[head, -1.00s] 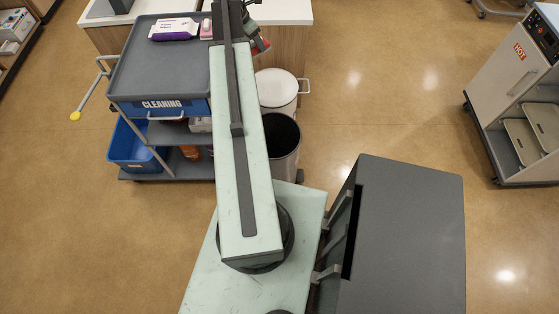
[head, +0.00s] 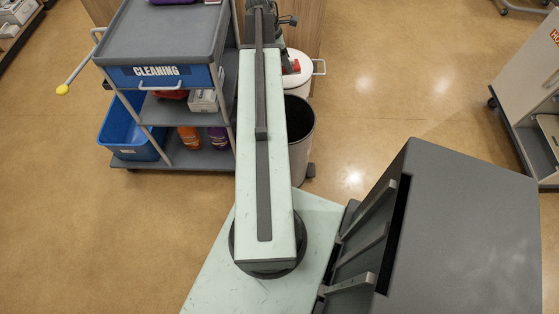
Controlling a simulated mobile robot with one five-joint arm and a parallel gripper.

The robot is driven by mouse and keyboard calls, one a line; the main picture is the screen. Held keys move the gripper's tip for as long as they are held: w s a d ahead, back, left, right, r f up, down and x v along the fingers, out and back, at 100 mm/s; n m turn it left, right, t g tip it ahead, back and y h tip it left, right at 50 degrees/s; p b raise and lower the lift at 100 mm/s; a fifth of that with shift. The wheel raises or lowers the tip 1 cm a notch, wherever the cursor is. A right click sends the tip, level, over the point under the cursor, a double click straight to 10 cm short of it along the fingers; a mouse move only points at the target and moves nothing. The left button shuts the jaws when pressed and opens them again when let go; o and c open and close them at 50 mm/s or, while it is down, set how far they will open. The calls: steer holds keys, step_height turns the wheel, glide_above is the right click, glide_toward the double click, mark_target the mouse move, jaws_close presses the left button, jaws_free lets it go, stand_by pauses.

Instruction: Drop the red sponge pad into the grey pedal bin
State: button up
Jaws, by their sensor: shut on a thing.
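The grey pedal bin (head: 303,150) stands on the floor just right of my arm, open at the top with a dark inside. My arm hides its left part. My gripper (head: 288,62) is at the far end of the arm, beyond the bin in the picture, partly hidden by the arm. It is shut on the red sponge pad (head: 296,66), of which only a small red piece shows. The pad appears in front of a white round container, and I cannot tell how high above it.
The white container (head: 303,82) with a side handle stands behind the bin. A cleaning trolley (head: 165,57) with bottles and a blue tub (head: 128,138) is close on the left. A dark grey box-like unit (head: 460,230) is at the lower right. Floor right of the bin is clear.

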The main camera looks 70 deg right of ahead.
steer(key=s+a+f+m+b, duration=0.1)
steer(key=a+f+m+b, duration=0.1)
steer(key=f+b, duration=0.5)
steer(key=s+a+f+m+y+b, duration=0.1)
steer(key=s+a+f+m+b, duration=0.1)
steer(key=f+b, duration=0.5)
step_height(320, 180, down, 3)
steer(key=shift+s+a+f+g, duration=0.1)
steer(key=shift+s+a+g, duration=0.15)
steer(key=shift+a+g, duration=0.2)
step_height(320, 180, down, 6)
steer(key=b, duration=0.5)
steer(key=shift+b, duration=0.4)
steer(key=o, duration=1.3)
steer(key=shift+c, duration=0.2)
